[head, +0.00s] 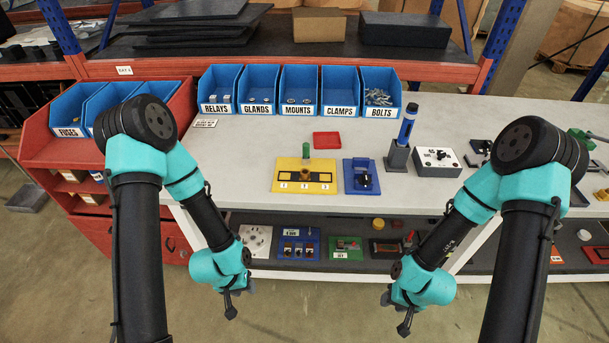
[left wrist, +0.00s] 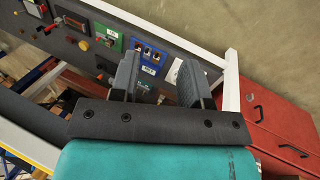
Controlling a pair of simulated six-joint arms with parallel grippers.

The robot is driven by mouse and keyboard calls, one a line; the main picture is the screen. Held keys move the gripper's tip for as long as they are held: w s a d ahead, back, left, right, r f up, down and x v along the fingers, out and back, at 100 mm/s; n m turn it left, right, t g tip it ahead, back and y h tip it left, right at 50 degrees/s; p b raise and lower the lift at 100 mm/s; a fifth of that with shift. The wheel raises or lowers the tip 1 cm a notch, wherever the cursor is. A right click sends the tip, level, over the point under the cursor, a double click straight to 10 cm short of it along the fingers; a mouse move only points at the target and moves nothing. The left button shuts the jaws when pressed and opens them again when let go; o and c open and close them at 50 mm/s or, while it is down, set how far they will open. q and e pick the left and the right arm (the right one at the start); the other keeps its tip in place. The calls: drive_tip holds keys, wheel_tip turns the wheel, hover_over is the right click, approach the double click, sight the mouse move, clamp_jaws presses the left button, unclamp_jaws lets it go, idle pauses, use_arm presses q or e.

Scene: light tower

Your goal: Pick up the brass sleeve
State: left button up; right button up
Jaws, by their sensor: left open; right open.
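What looks like the brass sleeve (head: 305,174), a small brown-gold upright piece, stands at the middle of the yellow board (head: 284,184) on the table. The board has a black strip and number labels along its front. My left gripper (head: 230,306) hangs in front of the table edge, below and left of the board. It is open and empty, its two fingers apart in the left wrist view (left wrist: 158,68). My right gripper (head: 405,325) hangs in front of the table to the right, empty and away from the board. The sleeve does not show in the left wrist view.
A green cylinder (head: 306,150) stands just behind the sleeve, and a red tray (head: 327,139) lies further back. A blue fixture (head: 372,187) sits right of the board. Blue bins (head: 299,90) line the back.

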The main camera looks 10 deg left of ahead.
use_arm(q)
drive_tip(key=shift+o, duration=0.2)
drive_tip(key=o, duration=0.4)
